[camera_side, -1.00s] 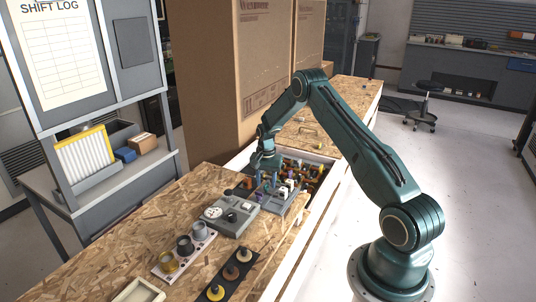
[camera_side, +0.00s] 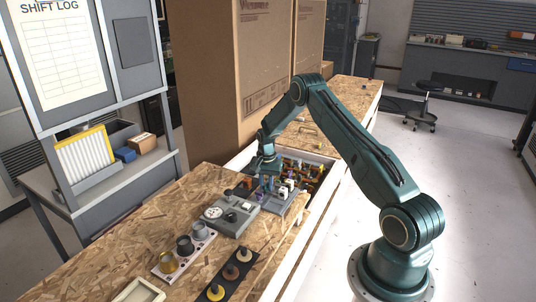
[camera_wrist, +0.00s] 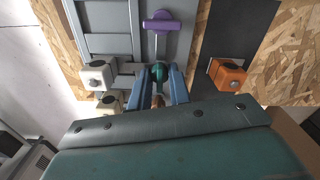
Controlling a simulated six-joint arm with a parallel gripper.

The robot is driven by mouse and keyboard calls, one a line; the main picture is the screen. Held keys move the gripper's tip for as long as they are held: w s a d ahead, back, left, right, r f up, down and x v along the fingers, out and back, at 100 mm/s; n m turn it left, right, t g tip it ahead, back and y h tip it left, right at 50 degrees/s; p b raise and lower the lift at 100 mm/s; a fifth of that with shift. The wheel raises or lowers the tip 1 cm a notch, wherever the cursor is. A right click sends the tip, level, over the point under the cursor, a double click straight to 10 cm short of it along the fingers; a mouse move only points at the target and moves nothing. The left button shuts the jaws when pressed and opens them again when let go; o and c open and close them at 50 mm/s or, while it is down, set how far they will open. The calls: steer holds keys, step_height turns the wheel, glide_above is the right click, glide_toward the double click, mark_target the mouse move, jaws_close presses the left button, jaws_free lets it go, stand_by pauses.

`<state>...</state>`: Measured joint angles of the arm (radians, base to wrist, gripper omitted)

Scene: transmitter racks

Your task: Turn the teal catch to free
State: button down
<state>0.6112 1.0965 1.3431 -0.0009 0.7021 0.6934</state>
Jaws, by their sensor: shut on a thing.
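The teal catch (camera_wrist: 159,73) is small and rounded, and it sits between my two blue fingers in the wrist view. My gripper (camera_wrist: 160,76) is shut on it, with a finger at each side. The wrist body hides the near part of the catch's surroundings, so I cannot tell which position it is turned to. A purple T-shaped catch (camera_wrist: 161,22) is just beyond it on the grey panel (camera_wrist: 108,43). In the side view my gripper (camera_side: 267,182) is down at the grey panel near the bin, and the catch is too small to make out.
White blocks with dark tops (camera_wrist: 97,76) stand left of the fingers, and an orange block (camera_wrist: 228,76) stands to the right.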

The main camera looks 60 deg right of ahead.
steer(key=shift+n, duration=0.4)
steer(key=n, duration=1.2)
steer(key=shift+n, duration=0.3)
steer(key=n, duration=0.4)
steer(key=shift+n, duration=0.3)
steer(key=c, duration=1.3)
jaws_free()
